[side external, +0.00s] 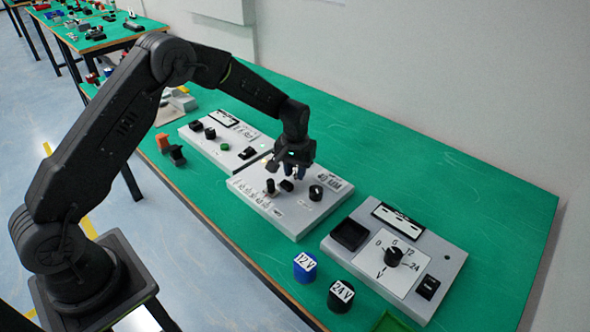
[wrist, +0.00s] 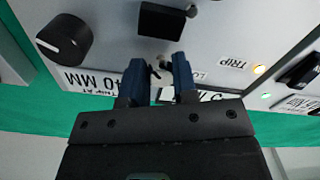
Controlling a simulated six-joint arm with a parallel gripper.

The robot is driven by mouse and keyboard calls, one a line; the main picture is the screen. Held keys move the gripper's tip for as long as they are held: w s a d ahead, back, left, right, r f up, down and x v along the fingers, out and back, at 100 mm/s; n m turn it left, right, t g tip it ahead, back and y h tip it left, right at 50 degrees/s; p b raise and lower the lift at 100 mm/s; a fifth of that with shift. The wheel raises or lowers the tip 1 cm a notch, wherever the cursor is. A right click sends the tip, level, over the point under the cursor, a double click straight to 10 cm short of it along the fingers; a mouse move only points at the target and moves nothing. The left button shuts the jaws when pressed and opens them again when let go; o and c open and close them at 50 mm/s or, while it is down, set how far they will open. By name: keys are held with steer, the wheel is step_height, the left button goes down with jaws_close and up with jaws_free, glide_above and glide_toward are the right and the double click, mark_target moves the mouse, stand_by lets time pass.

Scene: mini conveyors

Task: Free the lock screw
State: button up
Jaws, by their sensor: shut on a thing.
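The middle grey panel (side external: 300,221) carries the lock screw; it also fills the top of the wrist view (wrist: 110,15). My gripper (side external: 287,182) is over its back part, pointing down. In the wrist view its two blue fingers (wrist: 160,68) reach the panel beside a lettered label starting "LO". The lock screw (wrist: 157,72) shows only as a small dark and pale bit between the fingertips, and the gripper is shut on it. The fingers hide most of the screw, so I cannot tell how far it is turned. In the side view the screw is hidden.
A black knob (wrist: 64,37) and a black block (wrist: 162,20) stand close to the fingers. A lit lamp (wrist: 259,70) sits by the TRIP label. Another panel (side external: 222,148) is at left, and a voltage panel (side external: 440,250) at right. Two cans (side external: 305,267) stand in front.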

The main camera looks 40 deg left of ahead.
steer(key=n, duration=0.4)
steer(key=shift+n, duration=0.3)
steer(key=shift+w+d+n, duration=0.1)
steer(key=shift+w+n, duration=0.05)
steer(key=shift+n, duration=2.35)
steer(key=o, duration=0.9)
step_height(320, 180, up, 14)
steer(key=shift+f, duration=0.1)
